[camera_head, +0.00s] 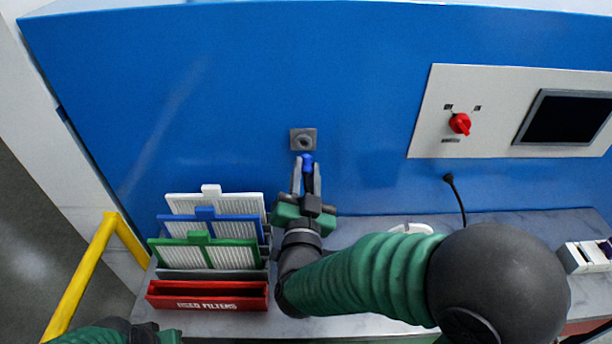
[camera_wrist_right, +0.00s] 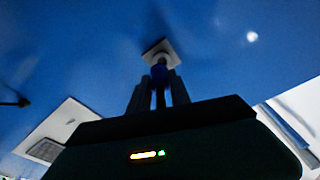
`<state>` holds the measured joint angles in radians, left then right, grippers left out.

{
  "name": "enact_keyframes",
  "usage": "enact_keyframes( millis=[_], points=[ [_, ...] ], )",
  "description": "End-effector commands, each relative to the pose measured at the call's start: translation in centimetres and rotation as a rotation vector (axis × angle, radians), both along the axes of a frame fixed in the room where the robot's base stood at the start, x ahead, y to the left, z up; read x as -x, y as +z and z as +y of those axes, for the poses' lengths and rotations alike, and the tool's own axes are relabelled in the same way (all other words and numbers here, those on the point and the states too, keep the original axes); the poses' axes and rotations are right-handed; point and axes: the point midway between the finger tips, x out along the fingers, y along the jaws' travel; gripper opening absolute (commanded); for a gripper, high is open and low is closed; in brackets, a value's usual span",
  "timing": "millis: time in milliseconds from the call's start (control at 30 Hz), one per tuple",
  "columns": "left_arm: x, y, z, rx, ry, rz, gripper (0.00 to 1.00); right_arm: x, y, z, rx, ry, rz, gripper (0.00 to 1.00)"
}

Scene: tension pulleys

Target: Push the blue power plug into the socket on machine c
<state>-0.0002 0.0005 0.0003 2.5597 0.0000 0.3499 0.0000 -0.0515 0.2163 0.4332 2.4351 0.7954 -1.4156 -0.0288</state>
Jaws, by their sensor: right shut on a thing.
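The blue plug (camera_head: 307,162) is between the fingers of my right gripper (camera_head: 306,180), which is shut on it. The plug sits just in front of and slightly below the grey square socket (camera_head: 304,139) on the machine's blue front panel (camera_head: 240,90). In the right wrist view the blue plug (camera_wrist_right: 159,72) is at the fingertips, right at the socket plate (camera_wrist_right: 160,50); I cannot tell whether it is touching. My left arm shows only at the bottom left edge of the head view; its fingers are not visible.
White, blue and green filters (camera_head: 210,240) stand in a rack left of my right gripper, behind a red "used filters" bin (camera_head: 207,296). A control panel with a red knob (camera_head: 460,123) and dark screen (camera_head: 565,118) is at right. A black cable (camera_head: 456,195) hangs below it. A yellow rail (camera_head: 85,275) is at left.

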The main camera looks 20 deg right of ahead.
Motion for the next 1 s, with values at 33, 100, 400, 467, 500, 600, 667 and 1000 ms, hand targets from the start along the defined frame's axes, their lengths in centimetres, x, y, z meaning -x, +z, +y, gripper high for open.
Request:
enact_keyframes(
  millis=[33,100,400,467,500,600,667,1000],
  points=[
    [0.0,0.1,0.0,0.0,0.0,0.0,0.36,-0.5,0.0,-0.1,0.0,0.0,-0.001,0.0],
    [0.0,0.1,0.0,0.0,0.0,0.0,0.36,-1.0,0.1,-0.4,0.0,0.0,-0.001,0.0],
    [0.0,0.2,0.0,0.0,0.001,0.0,0.36,-3.6,0.0,-1.0,0.0,0.001,0.0,0.0],
    [0.0,0.2,0.0,0.0,0.001,0.0,0.36,-3.8,0.0,-1.1,0.0,0.001,0.0,0.0],
    [0.0,0.3,0.0,0.0,0.001,0.0,0.36,-3.9,0.0,-1.2,0.001,0.001,-0.001,0.0],
    [0.0,0.2,0.0,0.0,0.0,0.0,0.36,-4.0,0.1,-1.2,0.001,0.001,-0.001,0.0],
    [0.0,0.2,0.0,0.0,0.0,0.0,0.36,-3.9,0.1,-1.2,0.001,0.001,-0.002,0.0],
    [0.0,0.2,0.0,0.0,0.0,0.0,0.36,-4.0,0.0,-1.2,0.001,0.001,-0.002,0.0]
  ],
)
